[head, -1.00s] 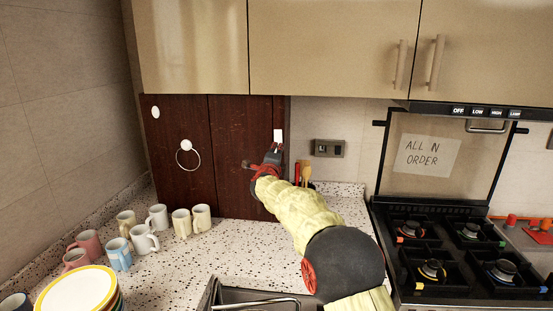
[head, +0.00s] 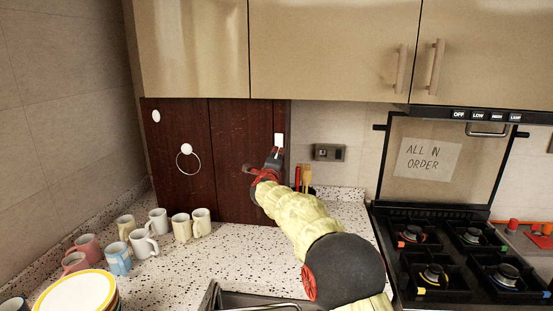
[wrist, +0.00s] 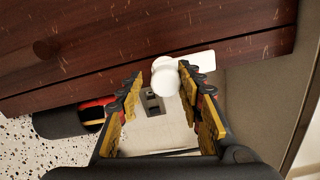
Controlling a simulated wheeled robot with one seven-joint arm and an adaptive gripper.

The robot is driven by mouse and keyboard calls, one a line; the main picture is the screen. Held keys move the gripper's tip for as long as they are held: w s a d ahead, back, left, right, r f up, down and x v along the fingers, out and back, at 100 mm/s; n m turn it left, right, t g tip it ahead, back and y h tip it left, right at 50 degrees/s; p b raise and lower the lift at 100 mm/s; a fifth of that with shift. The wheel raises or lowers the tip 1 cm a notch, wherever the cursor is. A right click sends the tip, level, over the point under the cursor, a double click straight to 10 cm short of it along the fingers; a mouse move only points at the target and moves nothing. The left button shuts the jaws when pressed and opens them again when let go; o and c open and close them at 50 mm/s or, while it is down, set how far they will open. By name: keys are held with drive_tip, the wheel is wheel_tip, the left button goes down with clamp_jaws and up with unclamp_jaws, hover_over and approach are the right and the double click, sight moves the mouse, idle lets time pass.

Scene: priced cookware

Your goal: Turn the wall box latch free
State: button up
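The wall box (head: 230,185) is a dark reddish-brown wooden panel front under the upper cabinets. Its white latch (head: 279,140) is at the right edge, just above my gripper (head: 276,153). In the wrist view the latch shows as a round white knob (wrist: 164,78) with a flat white plate (wrist: 203,61) beside it. My gripper (wrist: 160,70) is open, with one finger on each side of the knob. The knob is close to the right finger, with a gap to the left one. I cannot tell whether the right finger touches it.
A ring (head: 187,158) hangs on the panel. Several mugs (head: 143,243) and stacked plates (head: 78,292) stand on the counter to the left. A wall socket (head: 328,152) and upright utensils (head: 306,178) are right of the box. The stove (head: 465,255) is further right.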

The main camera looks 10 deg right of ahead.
drive_tip(key=shift+s+d+r, duration=0.1)
drive_tip(key=shift+d+r, duration=0.05)
drive_tip(key=shift+r, duration=0.7)
drive_tip(key=f+v, duration=0.1)
drive_tip(key=v, duration=1.1)
drive_tip(key=shift+f, duration=0.15)
